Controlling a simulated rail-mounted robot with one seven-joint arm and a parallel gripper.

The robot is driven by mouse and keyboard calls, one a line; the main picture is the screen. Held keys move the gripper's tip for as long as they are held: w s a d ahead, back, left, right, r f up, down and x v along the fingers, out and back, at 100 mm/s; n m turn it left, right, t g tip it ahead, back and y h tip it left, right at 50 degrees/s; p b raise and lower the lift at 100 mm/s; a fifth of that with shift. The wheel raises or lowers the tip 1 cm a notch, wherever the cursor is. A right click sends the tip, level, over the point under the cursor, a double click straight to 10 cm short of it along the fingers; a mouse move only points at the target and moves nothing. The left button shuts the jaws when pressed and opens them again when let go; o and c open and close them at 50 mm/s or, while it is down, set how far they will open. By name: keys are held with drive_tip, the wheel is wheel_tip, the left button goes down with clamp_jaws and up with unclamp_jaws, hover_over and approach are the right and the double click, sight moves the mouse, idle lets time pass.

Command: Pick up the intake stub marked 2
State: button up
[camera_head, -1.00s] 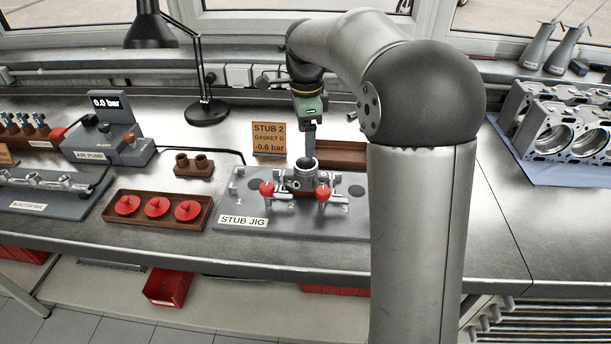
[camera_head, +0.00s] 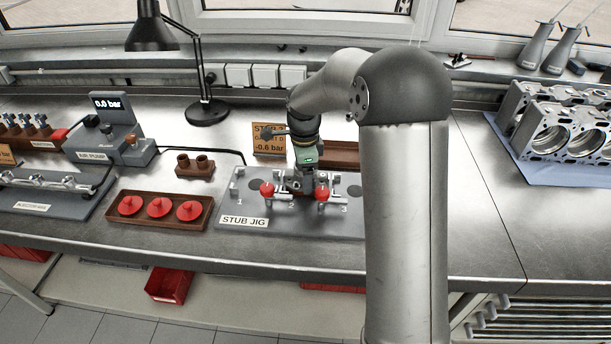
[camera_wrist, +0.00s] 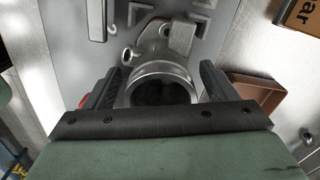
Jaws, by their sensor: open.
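The intake stub at position 2, a grey metal piece with a round open mouth (camera_wrist: 150,70), stands in the stub jig (camera_head: 240,205) between two red-knobbed clamps (camera_head: 267,189). In the head view my gripper (camera_head: 307,184) is down over it and hides most of it. In the wrist view my gripper (camera_wrist: 160,85) is open, with one finger on each side of the stub's mouth. I cannot tell whether the fingers touch it. The stub's lower part is hidden.
A "STUB 2" card (camera_head: 266,147) stands behind the jig, partly hidden by my arm. A brown tray (camera_head: 340,154) lies behind at right. A tray with red discs (camera_head: 159,208) and an air pump reading 0.0 bar (camera_head: 110,148) are at left.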

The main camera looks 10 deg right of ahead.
drive_tip(key=c, duration=1.2)
drive_tip(key=shift+c, duration=0.4)
drive_tip(key=shift+r, duration=0.1)
